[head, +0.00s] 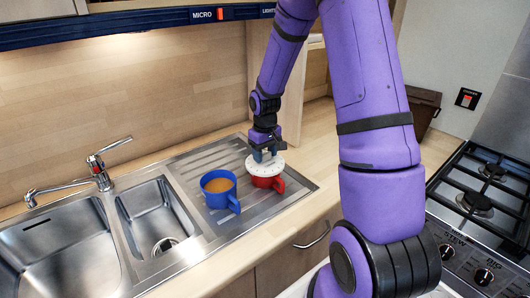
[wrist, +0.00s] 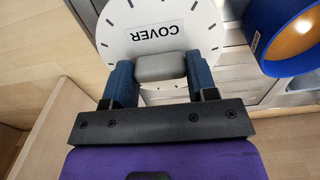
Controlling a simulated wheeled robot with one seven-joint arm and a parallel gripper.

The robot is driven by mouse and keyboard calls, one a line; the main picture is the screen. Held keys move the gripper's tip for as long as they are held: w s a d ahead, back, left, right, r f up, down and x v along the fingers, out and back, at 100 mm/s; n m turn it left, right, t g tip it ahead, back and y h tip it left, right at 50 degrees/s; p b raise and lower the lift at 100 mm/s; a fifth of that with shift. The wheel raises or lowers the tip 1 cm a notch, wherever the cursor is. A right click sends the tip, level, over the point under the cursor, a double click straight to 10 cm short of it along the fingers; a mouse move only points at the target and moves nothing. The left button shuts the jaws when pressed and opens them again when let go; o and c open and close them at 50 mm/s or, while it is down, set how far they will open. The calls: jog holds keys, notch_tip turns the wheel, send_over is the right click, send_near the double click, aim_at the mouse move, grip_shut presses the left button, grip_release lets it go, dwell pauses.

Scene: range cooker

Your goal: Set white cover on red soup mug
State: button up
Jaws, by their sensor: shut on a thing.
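The white cover (head: 263,165) is a round disc with dark marks around its rim. In the wrist view the cover (wrist: 125,40) shows the printed word "COVER" and a grey knob (wrist: 160,66). My gripper (head: 266,150) is shut on that knob; its blue fingers also show in the wrist view (wrist: 160,72). The red soup mug (head: 269,182) stands on the steel drainboard directly below the cover, its handle pointing right. The cover hides the mug's opening, and I cannot tell whether it rests fully on the rim.
A blue mug (head: 219,187) with brownish liquid stands close to the left of the red mug on the drainboard (head: 195,160). The sink (head: 70,250) and tap (head: 98,170) are at the left. A gas hob (head: 480,195) is at the right. A dark brown container (head: 423,108) stands behind my arm.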

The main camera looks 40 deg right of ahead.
aim_at(265, 154)
jog(key=shift+f, duration=0.1)
jog(key=o, duration=0.6)
jog(key=shift+o, duration=0.2)
notch_tip(265, 154, up, 11)
dwell(0.9)
dwell(0.5)
